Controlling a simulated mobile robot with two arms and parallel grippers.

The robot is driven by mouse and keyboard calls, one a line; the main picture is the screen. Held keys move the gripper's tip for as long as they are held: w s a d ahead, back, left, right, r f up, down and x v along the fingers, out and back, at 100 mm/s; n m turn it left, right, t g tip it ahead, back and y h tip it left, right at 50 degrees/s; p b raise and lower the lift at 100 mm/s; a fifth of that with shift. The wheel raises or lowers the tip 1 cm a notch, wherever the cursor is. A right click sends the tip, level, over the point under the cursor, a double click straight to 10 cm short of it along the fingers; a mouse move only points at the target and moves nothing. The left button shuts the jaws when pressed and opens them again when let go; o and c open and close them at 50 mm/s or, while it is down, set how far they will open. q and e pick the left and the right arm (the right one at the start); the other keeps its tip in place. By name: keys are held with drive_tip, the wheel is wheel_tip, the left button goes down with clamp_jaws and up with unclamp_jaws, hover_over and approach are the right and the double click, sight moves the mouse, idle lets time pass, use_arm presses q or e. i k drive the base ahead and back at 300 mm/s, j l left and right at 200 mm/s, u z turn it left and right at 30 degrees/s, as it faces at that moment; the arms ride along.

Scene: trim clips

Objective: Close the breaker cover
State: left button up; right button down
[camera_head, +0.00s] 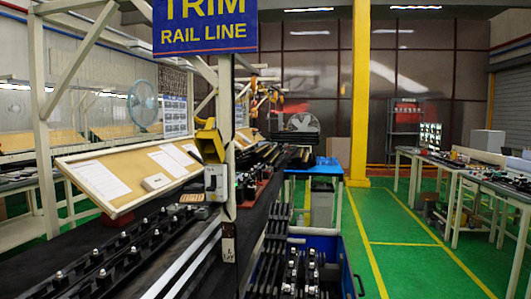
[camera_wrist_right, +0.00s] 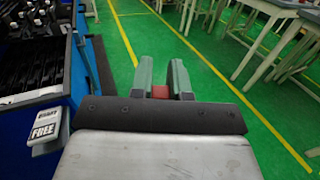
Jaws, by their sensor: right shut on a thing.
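A small light grey breaker box (camera_head: 215,182) is mounted on the cream post left of centre in the head view. A yellow piece (camera_head: 208,142) sticks up and out just above it and looks like its raised cover; how it is hinged is too small to tell. My right gripper (camera_wrist_right: 160,80) shows in the right wrist view, shut on a small red thing (camera_wrist_right: 160,91), mostly hidden between the fingers. It is over green floor, with no breaker box in that view. Neither gripper shows in the head view.
A slanted board with papers (camera_head: 100,185) stands left of the post. Dark rails with clips (camera_head: 95,260) lie in front. A blue cart (camera_head: 350,280) holds black strips. A grey box marked FREE (camera_wrist_right: 45,128) hangs at the cart's side. Green floor (camera_head: 400,225) is clear on the right.

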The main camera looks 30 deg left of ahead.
sight(208, 142)
drive_tip(key=i+l+z, duration=0.1)
drive_tip(key=l, duration=0.3)
drive_tip(key=i+l+z, duration=0.15)
drive_tip(key=l, duration=0.2)
drive_tip(key=i+l+z, duration=0.1)
drive_tip(key=l, duration=0.3)
drive_tip(key=i+l+z, duration=0.15)
drive_tip(key=l, duration=0.2)
drive_tip(key=i+l+u, duration=0.25)
drive_tip(key=i, duration=0.35)
drive_tip(key=i+l+u, duration=0.25)
drive_tip(key=i+l, duration=0.25)
drive_tip(key=i+j+u, duration=0.15)
drive_tip(key=i+u, duration=0.35)
drive_tip(key=i+l+u, duration=0.15)
drive_tip(key=i+u, duration=0.35)
drive_tip(key=i, duration=0.15)
drive_tip(key=i+l+u, duration=0.3)
drive_tip(key=i+u, duration=0.4)
drive_tip(key=u, duration=0.2)
drive_tip(key=i+u, duration=0.25)
drive_tip(key=u, duration=0.2)
drive_tip(key=i+u, duration=0.2)
drive_tip(key=u, duration=0.2)
drive_tip(key=i+l+u, duration=0.2)
drive_tip(key=u, duration=0.25)
drive_tip(key=i+l+u, duration=0.15)
drive_tip(key=u, duration=0.25)
